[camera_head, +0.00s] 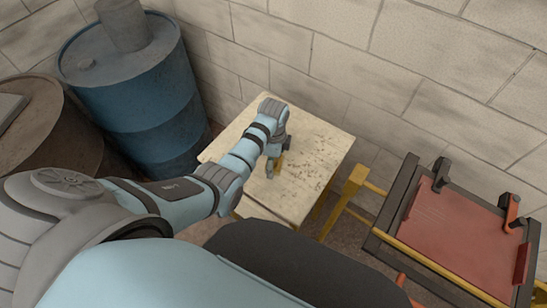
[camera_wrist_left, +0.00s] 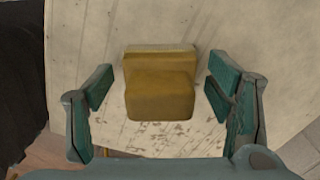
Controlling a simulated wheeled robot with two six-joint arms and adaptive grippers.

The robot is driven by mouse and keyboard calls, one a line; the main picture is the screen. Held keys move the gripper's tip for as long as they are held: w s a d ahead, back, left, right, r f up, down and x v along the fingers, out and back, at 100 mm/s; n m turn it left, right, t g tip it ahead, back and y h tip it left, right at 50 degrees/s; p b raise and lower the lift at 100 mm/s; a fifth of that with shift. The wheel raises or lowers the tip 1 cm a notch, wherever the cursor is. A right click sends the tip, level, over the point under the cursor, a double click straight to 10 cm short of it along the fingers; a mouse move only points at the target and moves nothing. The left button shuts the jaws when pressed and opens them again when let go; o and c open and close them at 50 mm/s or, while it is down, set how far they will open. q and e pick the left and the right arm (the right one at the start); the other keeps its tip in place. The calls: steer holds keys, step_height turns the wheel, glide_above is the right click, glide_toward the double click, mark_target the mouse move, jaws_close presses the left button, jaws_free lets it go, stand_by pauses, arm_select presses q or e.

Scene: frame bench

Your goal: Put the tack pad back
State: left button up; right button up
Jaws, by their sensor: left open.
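A stepped ochre block, which I take to be the tack pad (camera_wrist_left: 160,84), sits on the pale worn table (camera_head: 232,150). In the left wrist view my left gripper (camera_wrist_left: 162,108) is open, with one teal finger on each side of the block. Gaps show between both fingers and the block. My right gripper is not in view.
A dark frame (camera_head: 395,205) with a red panel (camera_head: 445,225) and upright clamps stands at the right on yellow supports. A blue drum (camera_head: 140,95) and a brown drum (camera_head: 50,135) stand at the left. A block wall (camera_head: 330,60) closes the back. The table's right part is clear.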

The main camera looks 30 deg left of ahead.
arm_select(q)
steer(key=shift+r, duration=0.35)
step_height(320, 180, up, 12)
steer(key=shift+f+p, duration=0.15)
steer(key=shift+p, duration=0.7)
